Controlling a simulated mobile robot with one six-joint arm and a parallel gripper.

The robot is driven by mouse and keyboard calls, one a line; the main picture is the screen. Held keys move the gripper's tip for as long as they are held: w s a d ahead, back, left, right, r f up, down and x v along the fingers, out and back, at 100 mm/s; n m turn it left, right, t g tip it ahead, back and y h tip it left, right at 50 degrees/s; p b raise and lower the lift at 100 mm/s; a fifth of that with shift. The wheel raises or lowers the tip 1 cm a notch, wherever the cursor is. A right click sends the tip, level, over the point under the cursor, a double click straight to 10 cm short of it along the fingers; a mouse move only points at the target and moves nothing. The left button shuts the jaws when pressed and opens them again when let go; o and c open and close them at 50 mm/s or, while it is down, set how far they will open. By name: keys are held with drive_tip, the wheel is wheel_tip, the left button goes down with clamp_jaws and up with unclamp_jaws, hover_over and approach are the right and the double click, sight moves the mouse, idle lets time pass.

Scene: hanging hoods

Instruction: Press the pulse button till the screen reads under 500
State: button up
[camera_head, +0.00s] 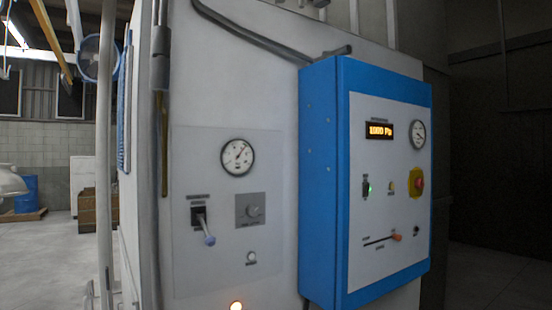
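A blue control box (318,185) with a pale front panel is mounted on the grey wall. Its small dark screen (379,130) shows orange characters that look like 1080 Pa; the digits are slightly blurred. Below the screen are a green-lit switch (366,188), a small yellowish round button (391,187) and a red and yellow knob (416,182). A slider with an orange handle (397,237) and a small round button (416,231) sit lower. The labels are too small to read, so I cannot tell which is the pulse button. My gripper is not in view.
A pole (104,150) stands left; open floor (50,255) lies beyond.

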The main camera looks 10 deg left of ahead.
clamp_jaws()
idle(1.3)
